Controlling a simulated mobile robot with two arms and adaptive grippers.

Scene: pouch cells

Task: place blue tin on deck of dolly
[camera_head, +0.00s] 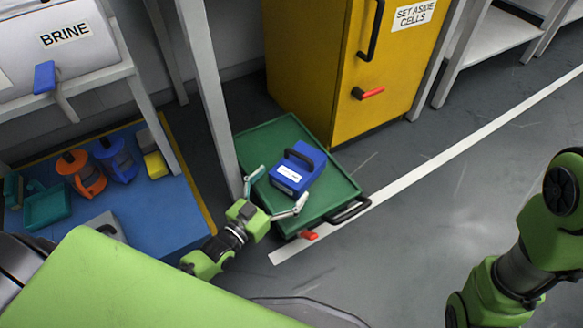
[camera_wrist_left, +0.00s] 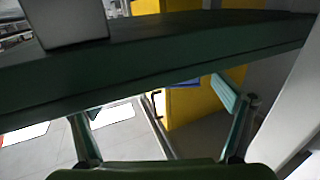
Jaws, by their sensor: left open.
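The blue tin (camera_head: 311,173) has a dark handle on top and a white label. In the left wrist view both fingers (camera_wrist_left: 160,115) are apart, and a dark green slab crosses the picture. A small blue patch shows there, too little to identify. My right gripper is out of view.
A yellow cabinet (camera_head: 300,60) stands right behind the dolly. A grey rack post (camera_head: 208,95) rises at its left. A blue mat (camera_head: 165,205) with orange, blue and green items lies left. Floor to the right is clear, with a white line.

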